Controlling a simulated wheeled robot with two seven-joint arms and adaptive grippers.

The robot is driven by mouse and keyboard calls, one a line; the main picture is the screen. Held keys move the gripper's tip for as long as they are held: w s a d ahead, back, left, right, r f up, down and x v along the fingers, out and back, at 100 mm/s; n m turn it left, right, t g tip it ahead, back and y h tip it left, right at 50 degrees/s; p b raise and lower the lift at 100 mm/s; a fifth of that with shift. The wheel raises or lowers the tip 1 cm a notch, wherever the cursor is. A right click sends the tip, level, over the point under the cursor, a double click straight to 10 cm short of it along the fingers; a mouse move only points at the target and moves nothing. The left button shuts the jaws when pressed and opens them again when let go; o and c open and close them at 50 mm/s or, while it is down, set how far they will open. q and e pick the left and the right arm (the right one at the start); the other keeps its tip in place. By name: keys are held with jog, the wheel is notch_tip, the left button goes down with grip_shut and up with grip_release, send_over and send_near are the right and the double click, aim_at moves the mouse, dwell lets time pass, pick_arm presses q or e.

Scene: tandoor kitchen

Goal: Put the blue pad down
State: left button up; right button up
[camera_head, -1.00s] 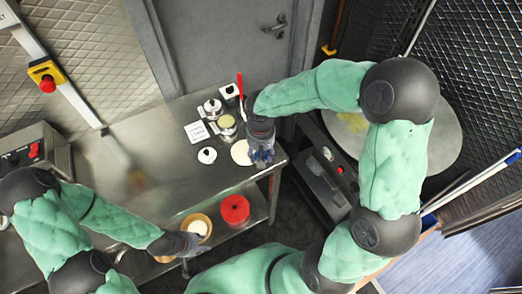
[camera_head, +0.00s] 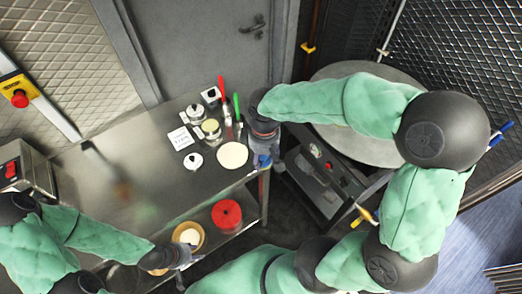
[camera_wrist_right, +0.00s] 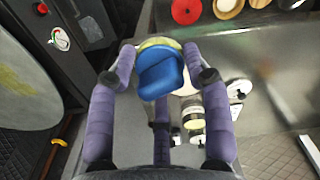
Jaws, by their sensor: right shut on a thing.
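The blue pad (camera_wrist_right: 160,75) is between the fingers of my right gripper (camera_wrist_right: 160,72), and a yellow-green part shows just beyond it. In the head view the blue pad (camera_head: 262,161) shows as a small patch below my right gripper (camera_head: 268,155), at the right end of the steel table (camera_head: 150,190). I cannot tell whether the pad touches the table. My left gripper (camera_head: 182,256) is at the table's front, near the lower shelf; whether it is open is unclear.
A pale flat disc (camera_head: 232,155) lies on the table left of my right gripper. Jars, a white lidded pot (camera_head: 193,160), a card (camera_head: 180,138) and red- and green-handled tools stand behind. A red container (camera_head: 227,214) is on the lower shelf. The table's left part is mostly clear.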

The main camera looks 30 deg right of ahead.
jog(key=w+d+f, duration=0.1)
jog(key=w+f, duration=0.1)
jog(key=w, duration=0.1)
jog(key=w+d+f+b, duration=0.1)
jog(key=w+d+f, duration=0.1)
jog(key=w+f, duration=0.1)
jog(key=w+d+f+b, duration=0.1)
jog(key=w+f, duration=0.2)
jog(key=shift+w+d, duration=0.15)
jog(key=shift+d, duration=0.1)
jog(key=shift+w+d+f, duration=0.1)
jog(key=shift+w+f, duration=0.05)
jog(key=shift+f, duration=0.05)
jog(key=shift+w+f+b, duration=0.1)
jog(key=shift+f+b, duration=0.25)
jog(key=shift+f, duration=1.25)
jog(key=shift+f, duration=0.1)
jog(key=o, duration=1)
jog(key=shift+f, duration=0.1)
